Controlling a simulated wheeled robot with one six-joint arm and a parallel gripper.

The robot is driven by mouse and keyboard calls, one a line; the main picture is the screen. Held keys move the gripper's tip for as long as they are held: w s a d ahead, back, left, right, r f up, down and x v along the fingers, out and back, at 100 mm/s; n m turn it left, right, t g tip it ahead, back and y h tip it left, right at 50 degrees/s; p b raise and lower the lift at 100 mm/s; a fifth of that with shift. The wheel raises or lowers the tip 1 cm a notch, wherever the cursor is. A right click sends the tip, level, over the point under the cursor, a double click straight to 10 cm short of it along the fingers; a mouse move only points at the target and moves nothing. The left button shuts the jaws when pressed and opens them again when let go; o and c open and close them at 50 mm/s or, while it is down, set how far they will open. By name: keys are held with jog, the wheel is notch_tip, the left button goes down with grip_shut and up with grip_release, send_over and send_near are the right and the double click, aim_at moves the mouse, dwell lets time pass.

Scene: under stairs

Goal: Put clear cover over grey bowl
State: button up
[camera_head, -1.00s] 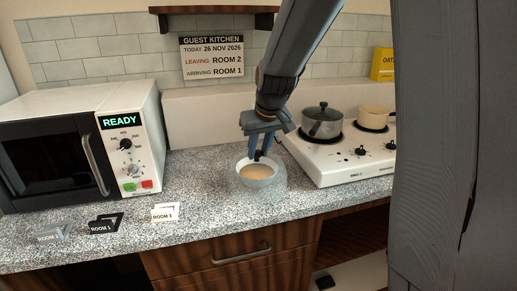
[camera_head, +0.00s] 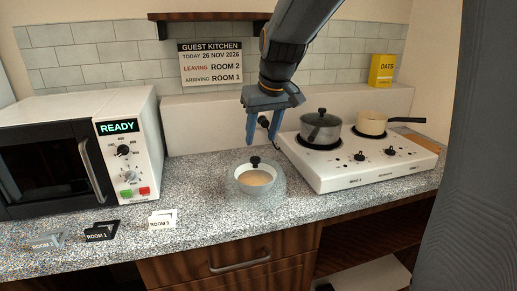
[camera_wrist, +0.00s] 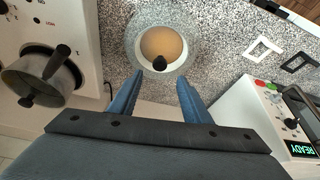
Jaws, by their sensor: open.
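The grey bowl (camera_head: 243,184) stands upright on the counter with tan contents in it. The clear cover (camera_head: 279,187) shows as a faint see-through outline around the bowl, with its black knob above the bowl. In the wrist view, the bowl (camera_wrist: 146,46) lies inside the cover's pale ring, and the knob of the cover (camera_wrist: 159,63) shows near the bowl's lower edge. My gripper (camera_head: 262,142) is open and empty just above the knob, apart from it. In the wrist view, my gripper's fingertips (camera_wrist: 160,78) are spread, with nothing between them.
A microwave (camera_head: 130,150) reading READY stands at left. A white hob (camera_head: 350,170) with a lidded grey pot (camera_head: 320,128) and a cream pan (camera_head: 371,123) is close on the right. Room cards (camera_head: 102,231) lie near the front edge. A sign (camera_head: 211,63) hangs behind.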

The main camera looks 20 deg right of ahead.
jog(key=s+f+m+g, duration=0.1)
jog(key=s+f+g, duration=0.2)
jog(key=s+f, duration=1.5)
jog(key=s, duration=0.2)
jog(key=shift+s+a+f+g+h, duration=0.15)
jog(key=shift+s+a+g+h, duration=0.15)
jog(key=shift+s+g, duration=0.1)
jog(key=shift+a, duration=0.15)
